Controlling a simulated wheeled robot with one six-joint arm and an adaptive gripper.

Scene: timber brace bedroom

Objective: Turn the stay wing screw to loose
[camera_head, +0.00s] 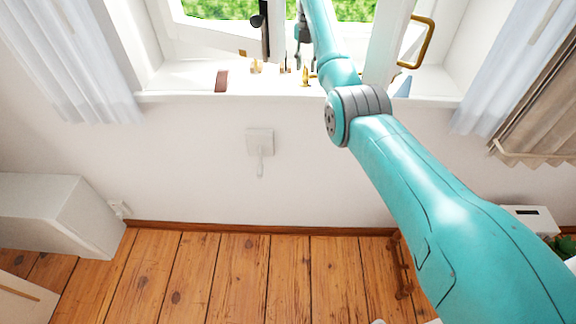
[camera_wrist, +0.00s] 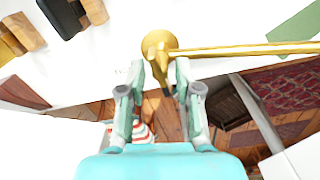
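In the wrist view a round brass piece (camera_wrist: 160,44), which looks like the stay's screw end, has a long thin brass stay bar (camera_wrist: 250,49) running to the right. My gripper (camera_wrist: 161,68) has its two fingers apart, with the tips just below and either side of the round brass piece. A narrow brass part reaches down between the tips; I cannot tell whether either finger touches it. In the head view a small brass fitting (camera_head: 306,76) stands on the sill, and my arm hides part of the window there.
The white window sill (camera_head: 180,97) carries a brown block (camera_head: 222,80) and several small brass and dark items. A brass handle (camera_head: 418,42) is on the right window frame. Curtains hang on both sides. A white cabinet (camera_head: 60,210) stands at left; the wooden floor (camera_head: 230,270) is mostly clear.

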